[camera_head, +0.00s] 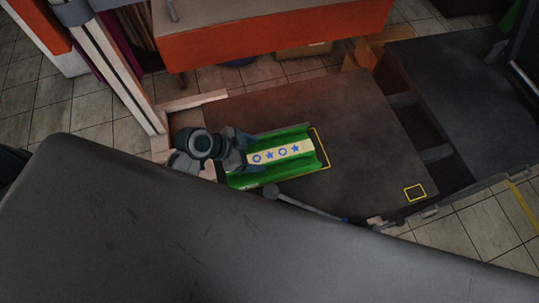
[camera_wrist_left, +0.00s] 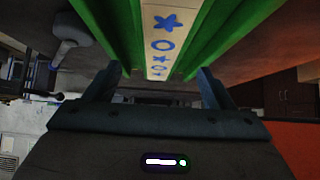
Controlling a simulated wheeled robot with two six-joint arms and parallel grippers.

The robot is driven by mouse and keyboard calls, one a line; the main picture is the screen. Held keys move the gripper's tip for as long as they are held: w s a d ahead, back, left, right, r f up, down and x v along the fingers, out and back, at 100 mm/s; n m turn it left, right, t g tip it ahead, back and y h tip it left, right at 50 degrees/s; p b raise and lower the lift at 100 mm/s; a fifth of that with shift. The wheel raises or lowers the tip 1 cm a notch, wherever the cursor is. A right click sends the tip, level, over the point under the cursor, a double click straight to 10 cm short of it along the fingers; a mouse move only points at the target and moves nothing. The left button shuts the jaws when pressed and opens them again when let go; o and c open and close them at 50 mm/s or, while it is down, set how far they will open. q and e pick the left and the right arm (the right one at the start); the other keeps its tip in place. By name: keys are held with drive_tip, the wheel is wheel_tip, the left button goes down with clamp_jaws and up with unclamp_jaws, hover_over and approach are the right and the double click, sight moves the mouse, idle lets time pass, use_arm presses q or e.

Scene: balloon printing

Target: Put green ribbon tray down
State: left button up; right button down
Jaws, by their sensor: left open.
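The green ribbon tray (camera_head: 318,152) lies on the dark tabletop (camera_head: 365,130), partly over a yellow outlined rectangle. It holds a cream ribbon (camera_head: 283,153) printed with blue stars and rings. My left gripper (camera_head: 243,152) is at the tray's left end with its fingers apart. In the left wrist view, the left gripper (camera_wrist_left: 160,78) has its two fingers spread on either side of the tray (camera_wrist_left: 215,30). Whether the fingers touch the tray walls is unclear. My right gripper is not in view.
A small yellow marked square (camera_head: 415,193) is at the table's right. A grey rod (camera_head: 300,203) with a rounded end lies along the near edge. An orange-fronted cabinet (camera_head: 270,40) stands beyond the table. The table's middle right is clear.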

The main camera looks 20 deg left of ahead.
sight(268, 156)
use_arm(q)
drive_tip(key=shift+w+d+f, duration=0.1)
drive_tip(key=shift+w+d, duration=0.05)
drive_tip(key=shift+d, duration=0.05)
drive_tip(key=p+x, duration=0.2)
drive_tip(key=x, duration=0.2)
drive_tip(key=shift+f, duration=0.1)
drive_tip(key=shift+w+d+f, duration=0.1)
drive_tip(key=shift+d+f, duration=0.05)
drive_tip(key=shift+f, duration=0.1)
drive_tip(key=c, duration=1.3)
drive_tip(key=shift+c, duration=0.4)
drive_tip(key=shift+r+p, duration=0.1)
drive_tip(key=shift+p, duration=0.25)
